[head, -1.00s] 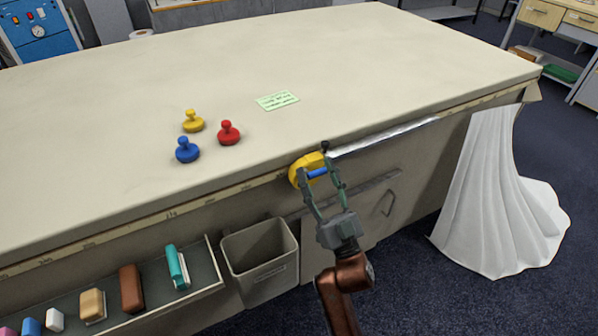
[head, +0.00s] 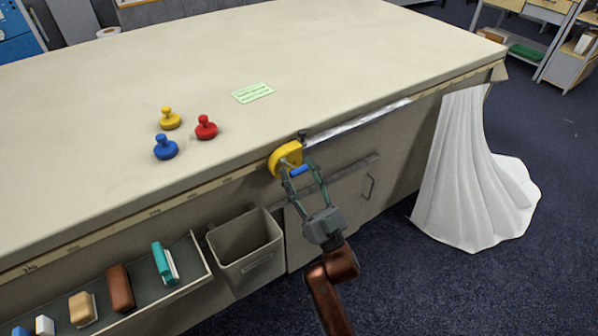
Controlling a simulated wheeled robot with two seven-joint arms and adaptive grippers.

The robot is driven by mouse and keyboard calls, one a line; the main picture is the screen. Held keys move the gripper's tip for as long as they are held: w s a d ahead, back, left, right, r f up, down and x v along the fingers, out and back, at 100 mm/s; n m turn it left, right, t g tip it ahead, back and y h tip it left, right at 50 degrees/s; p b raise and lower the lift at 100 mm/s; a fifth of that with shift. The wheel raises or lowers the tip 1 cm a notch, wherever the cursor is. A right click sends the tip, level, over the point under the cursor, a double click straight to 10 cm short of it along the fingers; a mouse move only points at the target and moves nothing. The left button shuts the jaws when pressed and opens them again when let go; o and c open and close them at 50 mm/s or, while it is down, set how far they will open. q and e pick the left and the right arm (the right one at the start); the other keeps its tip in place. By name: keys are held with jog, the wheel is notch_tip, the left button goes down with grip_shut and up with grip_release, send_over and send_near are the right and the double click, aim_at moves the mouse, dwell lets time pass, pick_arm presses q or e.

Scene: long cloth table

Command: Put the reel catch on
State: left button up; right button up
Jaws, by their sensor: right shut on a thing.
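A yellow reel (head: 284,156) sits at the table's front edge. A dark knob (head: 302,134) stands just right of its top. A small blue piece (head: 299,170), which looks like the catch, is at the reel's lower right, between the fingertips of my right gripper (head: 302,170). The gripper is shut on it, reaching up from below in front of the table. Whether the blue piece touches the reel is not clear. My left gripper is not in view.
Blue (head: 165,147), yellow (head: 170,118) and red (head: 206,127) knobbed weights and a green note (head: 252,92) lie on the table (head: 330,60). A grey bin (head: 268,264) and an open tray (head: 206,280) are below the edge. White cloth (head: 465,190) hangs at right.

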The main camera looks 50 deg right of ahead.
jog(key=shift+w+f, duration=0.1)
jog(key=shift+f, duration=0.2)
jog(key=o, duration=1.7)
jog(key=shift+r, duration=0.1)
jog(key=shift+r, duration=0.1)
jog(key=shift+r, duration=0.25)
notch_tip(320, 180, up, 9)
jog(key=shift+r, duration=0.2)
